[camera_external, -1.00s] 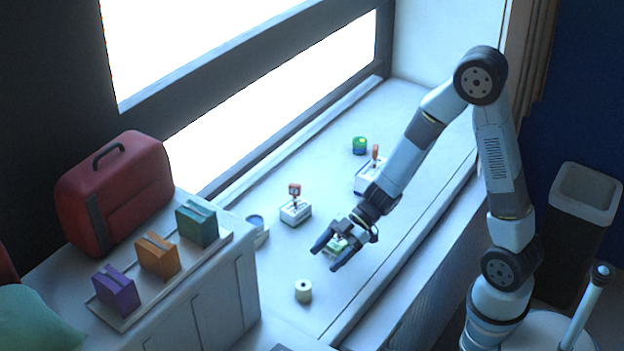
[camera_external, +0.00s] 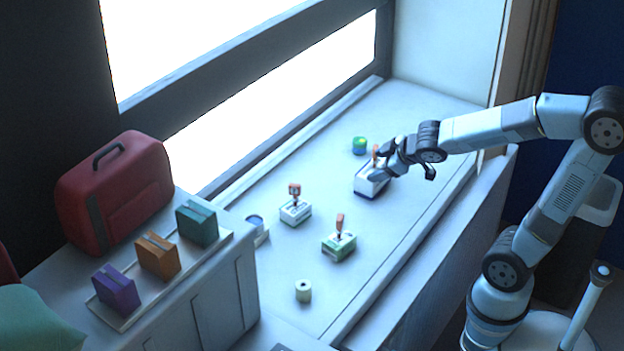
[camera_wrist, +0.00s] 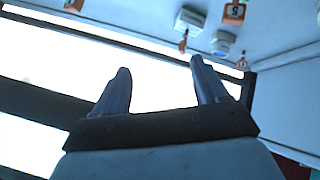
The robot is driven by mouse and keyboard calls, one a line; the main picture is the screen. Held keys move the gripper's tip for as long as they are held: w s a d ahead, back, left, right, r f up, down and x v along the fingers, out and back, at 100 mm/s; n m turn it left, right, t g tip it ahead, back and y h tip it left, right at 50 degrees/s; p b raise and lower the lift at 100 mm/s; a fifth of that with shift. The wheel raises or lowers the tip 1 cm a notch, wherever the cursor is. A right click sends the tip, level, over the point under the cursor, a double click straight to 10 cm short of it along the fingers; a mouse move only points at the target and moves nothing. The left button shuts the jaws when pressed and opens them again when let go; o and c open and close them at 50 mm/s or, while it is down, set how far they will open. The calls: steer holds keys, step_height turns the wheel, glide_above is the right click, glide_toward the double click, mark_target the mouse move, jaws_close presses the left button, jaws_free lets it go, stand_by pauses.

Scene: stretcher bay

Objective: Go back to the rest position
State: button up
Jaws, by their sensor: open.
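My gripper (camera_external: 410,160) is over the right part of the white counter in the external view, in front of the white box with an orange-topped piece (camera_external: 371,182), which it partly hides. Whether they touch I cannot tell. In the wrist view the two fingers (camera_wrist: 160,88) stand apart with nothing between them. My arm reaches in from the right, its elbow high at the right edge.
A white box with an orange tag (camera_external: 295,210), a green-edged box with an orange tag (camera_external: 338,246), a cream roll (camera_external: 303,291) and a green roll (camera_external: 359,145) stand on the counter (camera_external: 400,265). A red case (camera_external: 115,190) is at left. A window backs the counter.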

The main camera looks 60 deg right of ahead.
steer(key=s+r+m+g, duration=0.1)
steer(key=s+r+m, duration=0.1)
steer(key=s, duration=0.6)
steer(key=s+r+m+g+y, duration=0.1)
steer(key=s+r+m+g, duration=0.1)
steer(key=s, duration=0.7)
steer(key=shift+s+d+r+m, duration=0.2)
steer(key=shift+d+m, duration=0.1)
